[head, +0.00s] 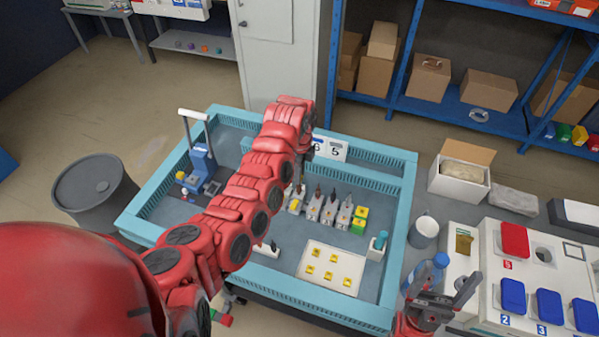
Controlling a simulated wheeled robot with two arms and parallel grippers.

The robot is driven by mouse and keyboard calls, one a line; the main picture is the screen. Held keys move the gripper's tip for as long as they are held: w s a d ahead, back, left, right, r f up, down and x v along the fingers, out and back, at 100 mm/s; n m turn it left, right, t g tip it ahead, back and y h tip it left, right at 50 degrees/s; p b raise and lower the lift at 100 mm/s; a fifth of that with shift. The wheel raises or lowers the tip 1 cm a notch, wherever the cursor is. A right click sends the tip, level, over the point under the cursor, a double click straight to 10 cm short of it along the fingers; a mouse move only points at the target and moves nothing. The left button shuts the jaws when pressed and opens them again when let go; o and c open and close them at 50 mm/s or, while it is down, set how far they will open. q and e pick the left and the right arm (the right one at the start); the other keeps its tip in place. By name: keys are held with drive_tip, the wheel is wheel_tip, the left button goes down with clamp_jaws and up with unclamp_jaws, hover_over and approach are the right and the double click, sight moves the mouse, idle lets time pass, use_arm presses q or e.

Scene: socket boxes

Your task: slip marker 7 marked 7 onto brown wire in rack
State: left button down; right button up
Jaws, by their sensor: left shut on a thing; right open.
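The rack (328,212) holds a row of several wires in grey clamps inside the blue-rimmed bench tray. A brownish wire (318,192) stands among them, but its colour is hard to tell. Yellow markers (330,274) lie on a white sheet (343,262) in front of the rack; their numbers are too small to read. My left gripper (300,186) points down at the rack's left end, mostly hidden by my red arm. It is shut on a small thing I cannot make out. My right gripper (452,292) is open and empty, right of the bench.
A blue device with a lever (200,165) stands at the bench's left. White number cards (329,149) stand behind the rack. A dark barrel (95,195) stands left.

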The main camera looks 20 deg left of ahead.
use_arm(q)
drive_tip(key=shift+f+b, duration=0.35)
drive_tip(key=shift+f, duration=0.6)
drive_tip(key=shift+c, duration=1.1)
unclamp_jaws()
drive_tip(key=shift+r, duration=0.45)
wheel_tip(320, 180, up, 7)
drive_tip(key=p, duration=0.2)
drive_tip(key=shift+f+p, duration=0.15)
drive_tip(key=shift+p, duration=0.15)
